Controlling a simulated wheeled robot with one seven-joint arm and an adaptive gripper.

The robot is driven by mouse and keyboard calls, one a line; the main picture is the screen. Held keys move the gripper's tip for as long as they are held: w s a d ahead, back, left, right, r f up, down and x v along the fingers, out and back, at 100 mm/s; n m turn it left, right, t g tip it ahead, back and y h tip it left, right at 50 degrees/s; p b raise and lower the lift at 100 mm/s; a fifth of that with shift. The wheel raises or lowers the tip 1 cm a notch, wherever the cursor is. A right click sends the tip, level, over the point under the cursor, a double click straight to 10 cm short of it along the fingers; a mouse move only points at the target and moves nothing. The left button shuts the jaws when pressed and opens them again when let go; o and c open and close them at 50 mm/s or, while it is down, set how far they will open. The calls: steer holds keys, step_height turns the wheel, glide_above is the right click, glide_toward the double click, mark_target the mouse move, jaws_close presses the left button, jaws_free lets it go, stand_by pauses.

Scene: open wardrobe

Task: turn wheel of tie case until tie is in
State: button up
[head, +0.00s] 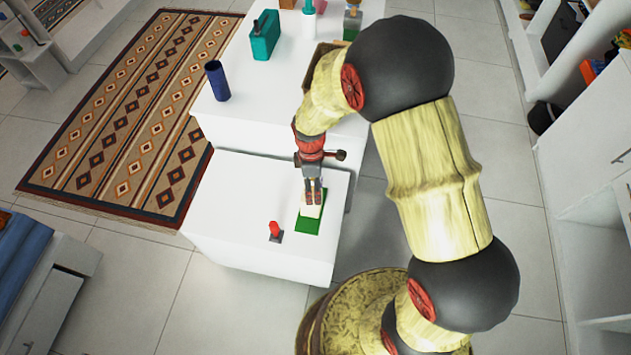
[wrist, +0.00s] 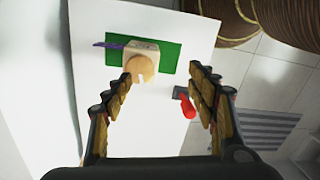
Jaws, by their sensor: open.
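The tie case is a beige block (wrist: 146,49) with a round, notched wheel (wrist: 139,69) on its near side in the wrist view. A purple tie (wrist: 108,44) sticks out from its left side. The case stands on a green mat (wrist: 173,54), which also shows in the head view (head: 307,227) on a low white cabinet (head: 225,220). My gripper (wrist: 162,73) is open and empty, its fingers spread either side of the wheel's near side, the left tip closer to it. In the head view my gripper (head: 314,198) is above the mat and hides much of the case.
A red lever (head: 274,229) on a grey base stands left of the mat; in the wrist view it (wrist: 188,106) is near my right finger. The low cabinet's left side is clear.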

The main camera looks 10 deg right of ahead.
steer(key=shift+w+a+r+n+t, duration=0.15)
steer(key=shift+w+n, duration=0.25)
steer(key=shift+w, duration=0.25)
steer(key=shift+w+r+n+t, duration=0.15)
steer(key=shift+w+n, duration=0.25)
steer(key=shift+w, duration=0.2)
steer(key=shift+w+n, duration=0.25)
steer(key=shift+n, duration=0.95)
steer(key=shift+f+b, duration=1.35)
steer(key=shift+f, duration=2.5)
steer(key=shift+c, duration=1)
steer(key=c, duration=1)
